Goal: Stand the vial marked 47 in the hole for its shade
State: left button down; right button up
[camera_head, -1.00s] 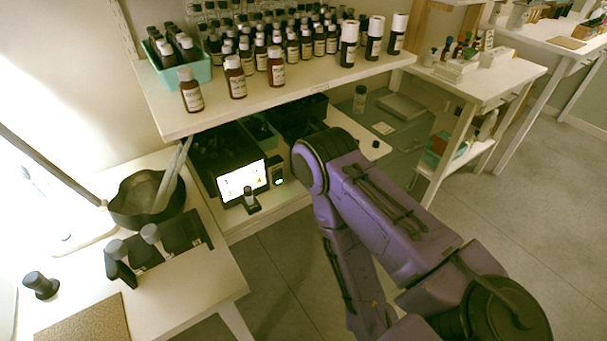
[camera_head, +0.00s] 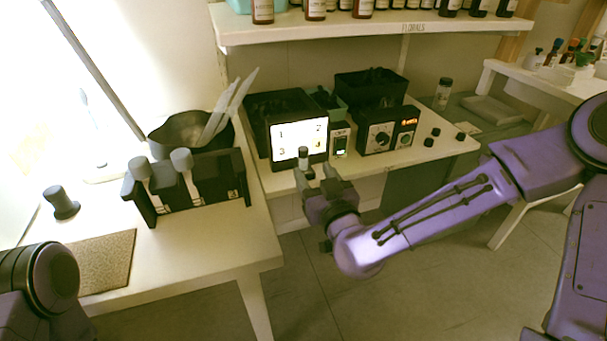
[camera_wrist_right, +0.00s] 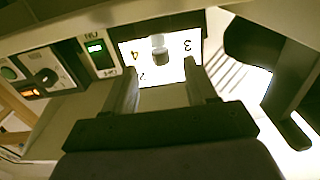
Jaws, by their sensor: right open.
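A black rack (camera_head: 205,197) with pale labels stands on the left table. Its holes are hard to make out. My left gripper is out of view.
Two grey-topped dark items (camera_head: 180,160) stand at the black rack. A dark bowl (camera_head: 185,131), a cork mat (camera_head: 103,262) and a black stopper (camera_head: 61,203) share the left table. A dial box (camera_head: 378,138) sits right of the panel. A bottle shelf (camera_head: 370,28) hangs above.

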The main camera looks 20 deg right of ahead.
aim_at(305, 157)
jog(key=w, duration=0.6)
jog(key=shift+w+a+r, duration=0.1)
jog(key=shift+w, duration=0.1)
grip_shut()
